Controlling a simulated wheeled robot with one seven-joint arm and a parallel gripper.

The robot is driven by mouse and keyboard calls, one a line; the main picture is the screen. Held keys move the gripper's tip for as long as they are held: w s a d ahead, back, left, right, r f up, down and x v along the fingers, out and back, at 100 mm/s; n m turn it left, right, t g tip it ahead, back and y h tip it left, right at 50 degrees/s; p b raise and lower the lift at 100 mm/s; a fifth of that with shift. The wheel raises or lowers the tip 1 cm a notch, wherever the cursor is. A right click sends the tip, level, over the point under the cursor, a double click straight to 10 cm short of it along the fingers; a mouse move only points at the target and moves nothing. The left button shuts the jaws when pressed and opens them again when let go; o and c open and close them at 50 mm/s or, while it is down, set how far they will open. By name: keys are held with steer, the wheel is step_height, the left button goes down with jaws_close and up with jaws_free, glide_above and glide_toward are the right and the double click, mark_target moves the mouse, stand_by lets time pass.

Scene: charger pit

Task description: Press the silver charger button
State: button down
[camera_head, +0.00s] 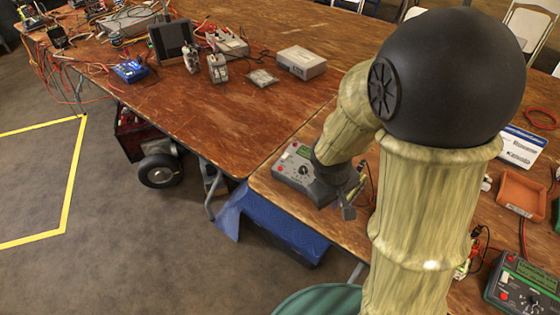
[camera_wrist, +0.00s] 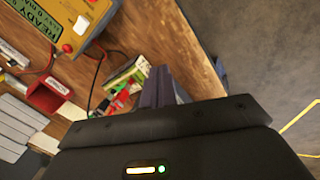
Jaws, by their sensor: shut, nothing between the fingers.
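In the wrist view a charger (camera_wrist: 88,20) with a green "READY" display lies on the wooden table at the upper left. A round, pale metallic button (camera_wrist: 81,25) and a red button (camera_wrist: 67,48) sit on its face. My gripper (camera_wrist: 161,78) is shut and empty, apart from this charger, with its fingertips toward the table edge. In the head view my gripper (camera_head: 350,205) is low by the front table edge, beside a grey charger (camera_head: 296,172) that my arm partly hides. I cannot tell a silver button on it there.
A second charger (camera_head: 525,284) lies at the lower right, past my arm. An orange tray (camera_head: 522,192) and a white-blue box (camera_head: 522,146) are at the right. A grey box (camera_head: 301,62) and cables are further back. Bare floor (camera_head: 130,245) is at the left.

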steer(key=w+a+r+n+t+h+p, duration=0.2)
steer(key=w+a+r+n+t+p, duration=0.1)
steer(key=w+a+n, duration=0.3)
steer(key=w+a+r+n+t+h+p, duration=0.1)
steer(key=w+a+r+n+t+p, duration=0.2)
steer(key=w+a+n, duration=0.4)
steer(key=shift+a+r+n+t+h+p, duration=0.15)
steer(key=shift+a+n+t+h+p, duration=0.25)
steer(key=shift+a+n+t+p, duration=0.6)
steer(key=b, duration=0.6)
glide_above(280, 168)
steer(key=s+a, duration=0.1)
steer(key=s, duration=0.1)
step_height(280, 168, down, 7)
steer(key=shift+w+a+f+b, duration=0.1)
steer(key=shift+w+f+b, duration=0.15)
steer(key=shift+f+b, duration=0.55)
steer(key=shift+f, duration=0.1)
steer(key=shift+f+b, duration=0.35)
steer(key=shift+b, duration=0.2)
